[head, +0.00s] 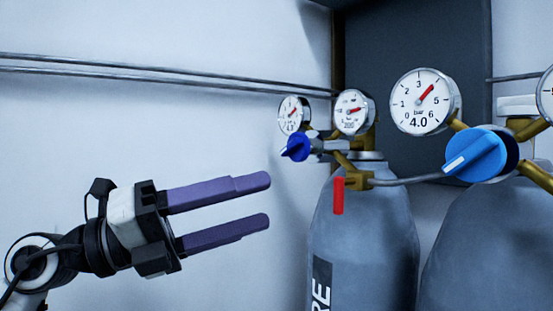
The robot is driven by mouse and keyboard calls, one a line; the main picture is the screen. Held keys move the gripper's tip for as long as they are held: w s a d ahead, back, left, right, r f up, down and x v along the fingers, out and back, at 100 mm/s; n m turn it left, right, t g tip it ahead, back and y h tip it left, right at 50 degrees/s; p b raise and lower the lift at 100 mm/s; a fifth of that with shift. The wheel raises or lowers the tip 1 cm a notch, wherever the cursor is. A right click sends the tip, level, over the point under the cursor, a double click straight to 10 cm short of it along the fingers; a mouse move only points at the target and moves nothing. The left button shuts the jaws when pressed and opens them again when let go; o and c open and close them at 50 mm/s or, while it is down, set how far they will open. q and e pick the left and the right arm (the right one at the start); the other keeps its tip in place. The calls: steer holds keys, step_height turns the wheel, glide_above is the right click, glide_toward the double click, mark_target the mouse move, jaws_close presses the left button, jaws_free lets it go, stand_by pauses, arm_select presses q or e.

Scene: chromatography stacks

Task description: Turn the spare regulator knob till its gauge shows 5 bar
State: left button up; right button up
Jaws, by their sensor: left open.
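A grey cylinder (385,235) with a partly visible dark label ending in "RE" stands right of centre. A regulator on top has a small gauge (292,114), a second gauge (353,111) and a dark blue knob (296,147). The small gauge's red needle points up and right; its printed number is too small to read surely. My left gripper (268,203) is open and empty, its two purple fingers pointing right. It is left of the cylinder and below the knob, apart from both. My right gripper is out of view.
A second cylinder (495,245) stands at right. Near it are a larger gauge (420,102) reading 4.0 bar and a lighter blue knob (475,155). A red tag (338,195) hangs at the labelled cylinder. Pipes (170,73) run along the wall. Space around my left gripper looks clear.

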mark_target(287, 147)
arm_select(q)
steer(key=a+r+m+t+y, duration=0.2)
steer(key=a+r+t+y, duration=0.15)
steer(key=r, duration=0.45)
steer(key=shift+y, duration=0.45)
steer(key=x, duration=0.3)
steer(key=p+x, duration=0.1)
steer(key=x, duration=0.2)
steer(key=p+x, duration=0.1)
steer(key=x, duration=0.1)
steer(key=shift+w+f, duration=0.25)
steer(key=shift+w, duration=0.35)
steer(key=shift+w+d+f, duration=0.1)
steer(key=shift+w+d, duration=0.2)
steer(key=shift+d, duration=0.2)
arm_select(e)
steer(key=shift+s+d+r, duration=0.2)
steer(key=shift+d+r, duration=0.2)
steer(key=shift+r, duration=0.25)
